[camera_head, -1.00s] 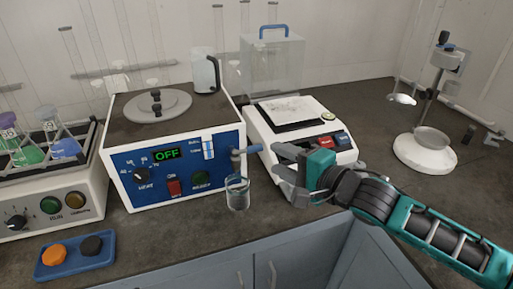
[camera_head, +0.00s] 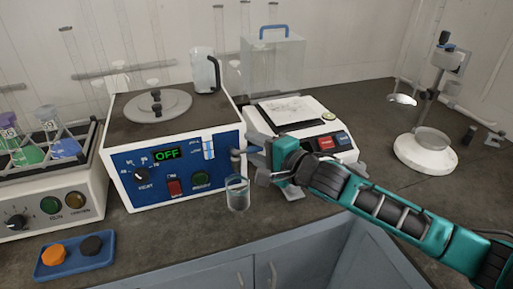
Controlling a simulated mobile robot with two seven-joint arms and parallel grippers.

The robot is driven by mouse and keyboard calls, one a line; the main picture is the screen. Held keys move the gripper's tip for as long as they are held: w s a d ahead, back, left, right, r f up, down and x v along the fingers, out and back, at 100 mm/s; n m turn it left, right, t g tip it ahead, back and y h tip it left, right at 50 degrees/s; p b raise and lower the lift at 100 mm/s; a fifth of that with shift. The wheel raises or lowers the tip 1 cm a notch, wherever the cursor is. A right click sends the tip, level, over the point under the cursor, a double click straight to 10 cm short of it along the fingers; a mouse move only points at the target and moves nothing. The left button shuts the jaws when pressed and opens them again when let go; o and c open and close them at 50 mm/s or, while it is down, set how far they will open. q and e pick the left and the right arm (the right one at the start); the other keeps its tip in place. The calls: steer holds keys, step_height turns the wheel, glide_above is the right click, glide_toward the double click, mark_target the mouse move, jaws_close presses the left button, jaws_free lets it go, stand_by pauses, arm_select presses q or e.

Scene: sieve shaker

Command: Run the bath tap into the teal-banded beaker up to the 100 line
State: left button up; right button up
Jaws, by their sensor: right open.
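A small clear beaker (camera_head: 237,196) stands upright on the bench at the front right corner of the blue-fronted bath (camera_head: 160,172). A faint bluish band shows on it, but its marks and liquid level are too small to read. The bath tap (camera_head: 240,153) sticks out to the right from the bath's front, just above the beaker. My right gripper (camera_head: 256,160) is open, with its fingers at the tap's outer end. I cannot tell whether they touch it. My left gripper is out of view.
A balance (camera_head: 305,145) stands behind my right gripper. A shaker (camera_head: 50,200) with flasks is at the left, and a blue tray (camera_head: 75,262) with two knobs lies in front.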

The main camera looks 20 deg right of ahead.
jaws_close()
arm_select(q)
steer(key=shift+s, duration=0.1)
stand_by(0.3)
arm_select(e)
steer(key=shift+s+a, duration=0.1)
steer(key=shift+a, duration=0.05)
